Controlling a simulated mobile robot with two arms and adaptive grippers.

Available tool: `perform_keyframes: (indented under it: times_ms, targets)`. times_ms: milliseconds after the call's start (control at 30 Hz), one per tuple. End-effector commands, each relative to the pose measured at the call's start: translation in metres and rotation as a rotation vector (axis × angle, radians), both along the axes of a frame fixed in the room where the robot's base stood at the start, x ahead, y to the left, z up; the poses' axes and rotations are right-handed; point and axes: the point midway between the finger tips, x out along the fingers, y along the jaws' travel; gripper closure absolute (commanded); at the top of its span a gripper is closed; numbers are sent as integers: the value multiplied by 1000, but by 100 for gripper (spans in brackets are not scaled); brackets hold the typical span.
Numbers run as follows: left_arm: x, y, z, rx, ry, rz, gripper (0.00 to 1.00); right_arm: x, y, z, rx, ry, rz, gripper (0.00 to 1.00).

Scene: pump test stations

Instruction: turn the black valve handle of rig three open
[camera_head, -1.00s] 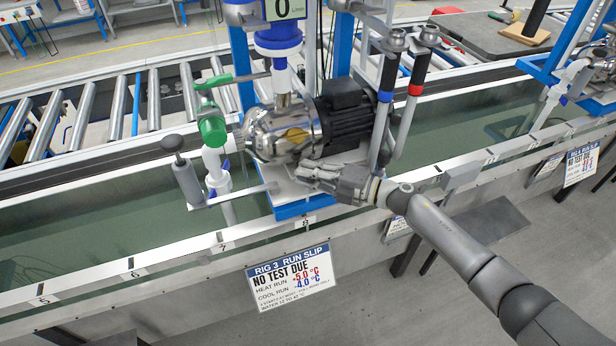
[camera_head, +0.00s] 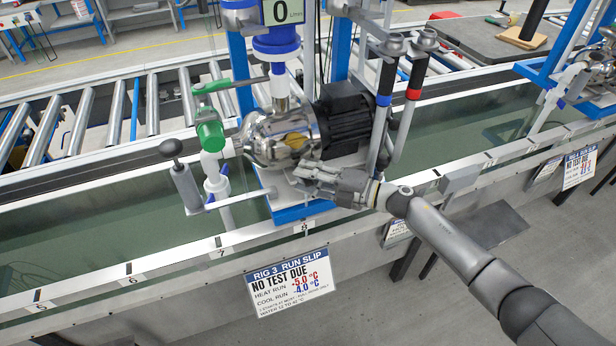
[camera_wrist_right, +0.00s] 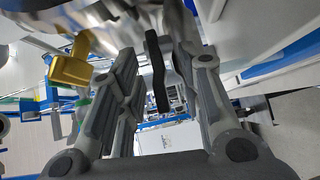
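Rig three's pump (camera_head: 285,136) has a shiny metal body and a black motor, and it stands on a blue-edged base (camera_head: 300,212). My right gripper (camera_head: 300,173) is low in front of the pump body. In the right wrist view, a narrow black handle (camera_wrist_right: 155,70) shows between the two spread fingers of my right gripper (camera_wrist_right: 166,78). I see space beside the handle, and no clear grip on it. In the head view my gripper seems to hide this handle. My left gripper is not in view.
A green-handled valve (camera_head: 210,134) and a grey cylinder with a black knob (camera_head: 184,182) stand left of the pump. Pipes with black grips, banded blue (camera_head: 385,85) and red (camera_head: 415,80), rise at right. The run slip (camera_head: 290,283) hangs in front.

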Motion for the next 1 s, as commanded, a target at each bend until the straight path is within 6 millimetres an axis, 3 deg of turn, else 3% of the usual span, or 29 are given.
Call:
perform_keyframes:
  times_ms: [167,600,1000]
  targets:
    - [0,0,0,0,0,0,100,-8,-18,0,-2,1,-2,67]
    - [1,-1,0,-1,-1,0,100,-46,-95,5,-2,2,-1,67]
    - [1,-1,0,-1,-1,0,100,-52,-108,7,0,0,0,67]
